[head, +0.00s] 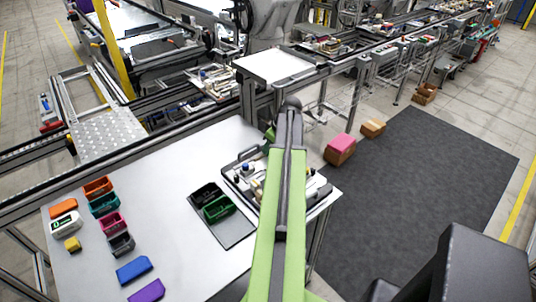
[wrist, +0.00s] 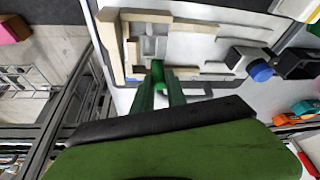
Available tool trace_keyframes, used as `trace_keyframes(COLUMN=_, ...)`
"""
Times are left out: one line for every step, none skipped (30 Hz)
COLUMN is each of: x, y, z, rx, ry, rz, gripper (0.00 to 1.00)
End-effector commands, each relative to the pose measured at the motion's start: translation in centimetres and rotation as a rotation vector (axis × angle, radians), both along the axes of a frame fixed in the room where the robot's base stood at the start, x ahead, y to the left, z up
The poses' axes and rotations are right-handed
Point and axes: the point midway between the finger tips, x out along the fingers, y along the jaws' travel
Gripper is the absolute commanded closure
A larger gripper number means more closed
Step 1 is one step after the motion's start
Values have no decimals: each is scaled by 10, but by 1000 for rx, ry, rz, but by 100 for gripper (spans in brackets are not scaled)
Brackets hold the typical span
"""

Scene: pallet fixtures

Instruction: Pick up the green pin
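The green pin (wrist: 158,72) is a small upright-looking green piece in the wrist view, on a light fixture pallet (wrist: 205,47). My gripper (wrist: 160,88) points at it. Its two dark green fingers are apart with a narrow gap, and the pin shows at their tips, between or just beyond them. I cannot tell whether a finger touches it. In the head view the pallet (head: 238,182) lies at the table's right end. My arm hides the pin, my gripper and part of the pallet there.
On the table (head: 180,185), a dark mat (head: 237,232) with green and black bins (head: 217,208) lies left of the pallet. Several coloured bins and blocks stand further left. In the wrist view a blue-capped part (wrist: 260,72) and tan blocks (wrist: 131,50) stand near the pin.

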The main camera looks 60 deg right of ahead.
Motion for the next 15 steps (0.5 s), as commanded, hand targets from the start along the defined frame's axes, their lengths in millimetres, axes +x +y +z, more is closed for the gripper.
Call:
trace_keyframes(x=0, y=0, z=0, rx=0, ry=0, rz=0, gripper=90)
trace_keyframes(x=0, y=0, z=0, rx=0, ry=0, rz=0, gripper=94)
trace_keyframes(x=0, y=0, z=0, rx=0, ry=0, rz=0, gripper=100)
trace_keyframes(x=0, y=0, z=0, rx=0, ry=0, rz=0, gripper=100)
trace_keyframes(x=0, y=0, z=0, rx=0, ry=0, rz=0, gripper=100)
trace_keyframes(x=0, y=0, z=0, rx=0, ry=0, rz=-1, gripper=100)
trace_keyframes(x=0, y=0, z=0, rx=0, ry=0, rz=-1, gripper=100)
trace_keyframes(x=0, y=0, z=0, rx=0, ry=0, rz=-1, gripper=100)
trace_keyframes(x=-1, y=0, z=0, rx=0, ry=0, rz=-1, gripper=100)
trace_keyframes(x=-1, y=0, z=0, rx=0, ry=0, rz=-1, gripper=100)
trace_keyframes(x=-1, y=0, z=0, rx=0, ry=0, rz=-1, gripper=100)
trace_keyframes(x=-1, y=0, z=0, rx=0, ry=0, rz=-1, gripper=100)
trace_keyframes(x=-1, y=0, z=0, rx=0, ry=0, rz=-1, gripper=100)
trace_keyframes(x=-1, y=0, z=0, rx=0, ry=0, rz=-1, gripper=100)
trace_keyframes(x=-1, y=0, z=1, rx=0, ry=0, rz=-1, gripper=100)
